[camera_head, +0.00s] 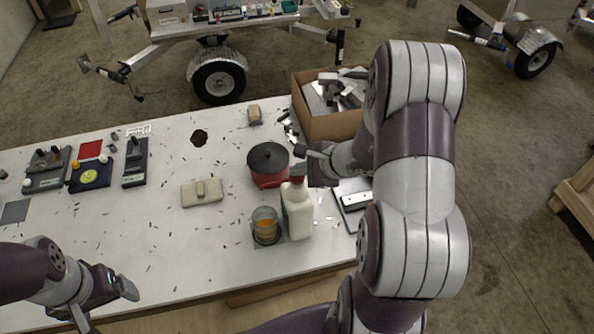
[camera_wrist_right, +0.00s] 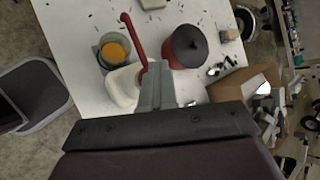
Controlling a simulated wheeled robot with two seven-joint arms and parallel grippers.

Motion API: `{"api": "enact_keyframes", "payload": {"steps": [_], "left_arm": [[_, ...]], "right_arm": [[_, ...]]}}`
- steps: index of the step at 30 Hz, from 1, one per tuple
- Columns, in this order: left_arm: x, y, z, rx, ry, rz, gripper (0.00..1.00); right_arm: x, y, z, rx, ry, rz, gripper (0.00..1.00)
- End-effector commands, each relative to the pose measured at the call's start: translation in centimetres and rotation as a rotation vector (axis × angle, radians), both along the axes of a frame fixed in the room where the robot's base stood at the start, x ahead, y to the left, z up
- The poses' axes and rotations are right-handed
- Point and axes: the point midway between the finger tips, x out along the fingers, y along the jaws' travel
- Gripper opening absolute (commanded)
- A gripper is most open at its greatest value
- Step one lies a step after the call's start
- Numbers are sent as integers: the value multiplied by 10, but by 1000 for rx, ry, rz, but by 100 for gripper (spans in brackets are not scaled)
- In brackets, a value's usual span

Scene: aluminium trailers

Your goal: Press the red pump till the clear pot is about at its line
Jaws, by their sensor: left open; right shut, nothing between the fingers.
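The white bottle (camera_head: 298,213) stands near the table's front edge, and it also shows in the wrist view (camera_wrist_right: 121,88). Its red pump (camera_wrist_right: 134,38) has a long spout in the wrist view; in the head view its top is mostly hidden by my right gripper. The clear pot (camera_head: 266,226) stands left of the bottle with orange contents, also in the wrist view (camera_wrist_right: 113,50); its line cannot be made out. My right gripper (camera_wrist_right: 156,85) is shut and empty, over the pump top; contact cannot be told.
A red pot with a black lid (camera_head: 268,164) stands behind the bottle. A cardboard box (camera_head: 322,125) of metal pieces is at the back right. Blocks, tool trays and metal shavings lie on the white table (camera_head: 170,245). Trailers stand beyond.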

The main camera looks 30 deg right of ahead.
Motion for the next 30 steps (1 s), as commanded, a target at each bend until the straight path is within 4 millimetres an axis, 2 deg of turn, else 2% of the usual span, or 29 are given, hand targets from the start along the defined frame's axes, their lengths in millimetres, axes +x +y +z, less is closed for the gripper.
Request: {"api": "enact_keyframes", "payload": {"steps": [5,19,30], "left_arm": [[0,0,1,0,0,0,87],[0,0,21,0,0,0,87],[0,0,22,0,0,0,87]], "right_arm": [[-1,0,0,1,4,0,0],[0,0,27,1,3,-1,0],[0,0,29,1,1,0,0]]}}
